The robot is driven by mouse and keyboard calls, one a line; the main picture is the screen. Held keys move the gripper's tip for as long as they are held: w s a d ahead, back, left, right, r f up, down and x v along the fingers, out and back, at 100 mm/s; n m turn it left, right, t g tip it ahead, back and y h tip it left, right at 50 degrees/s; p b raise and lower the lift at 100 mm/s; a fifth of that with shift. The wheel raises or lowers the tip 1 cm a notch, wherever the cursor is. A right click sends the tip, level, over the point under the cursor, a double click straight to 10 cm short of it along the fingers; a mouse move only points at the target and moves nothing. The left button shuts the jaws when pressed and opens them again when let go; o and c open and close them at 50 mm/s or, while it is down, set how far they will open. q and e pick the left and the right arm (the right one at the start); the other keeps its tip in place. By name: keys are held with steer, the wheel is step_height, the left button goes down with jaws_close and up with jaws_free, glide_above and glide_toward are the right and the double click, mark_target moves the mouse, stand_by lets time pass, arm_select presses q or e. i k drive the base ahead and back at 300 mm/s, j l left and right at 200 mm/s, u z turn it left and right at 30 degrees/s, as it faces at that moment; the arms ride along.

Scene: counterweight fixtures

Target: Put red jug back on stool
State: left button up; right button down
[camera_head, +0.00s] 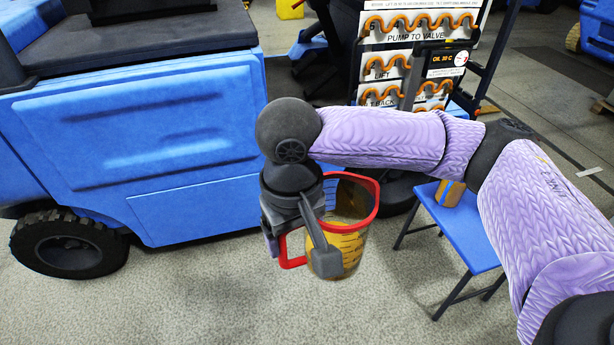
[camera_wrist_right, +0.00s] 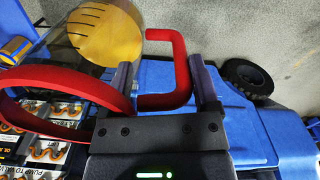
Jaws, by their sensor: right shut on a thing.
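The red jug (camera_head: 352,243) is a clear vessel with a red rim, a red handle and yellow-orange contents. It hangs upright in the air in front of the blue vehicle. My right gripper (camera_head: 298,250) is shut on its handle; in the right wrist view the red handle (camera_wrist_right: 181,75) passes between the two fingers. The stool (camera_head: 462,228) has a flat blue seat and dark legs. It stands to the right of and beyond the jug, partly hidden behind my right arm. My left gripper is not in view.
A small orange-brown object (camera_head: 448,192) sits at the back of the stool seat. A large blue vehicle (camera_head: 150,140) fills the left. A display rack with orange hoses (camera_head: 415,55) stands behind my arm. The grey floor in front is clear.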

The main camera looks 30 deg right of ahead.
mark_target(462, 226)
steer(key=z, duration=0.95)
steer(key=i+l, duration=0.15)
steer(key=l, duration=0.25)
steer(key=i+l+u, duration=0.1)
steer(key=l, duration=0.25)
steer(key=i+l+u, duration=0.1)
steer(key=i+l, duration=0.15)
steer(key=l, duration=0.15)
steer(key=i+l, duration=0.1)
steer(key=l, duration=0.3)
steer(key=i+l+u, duration=0.1)
steer(key=l, duration=0.3)
steer(key=i+l, duration=0.2)
steer(key=l, duration=0.25)
steer(key=j+u, duration=0.05)
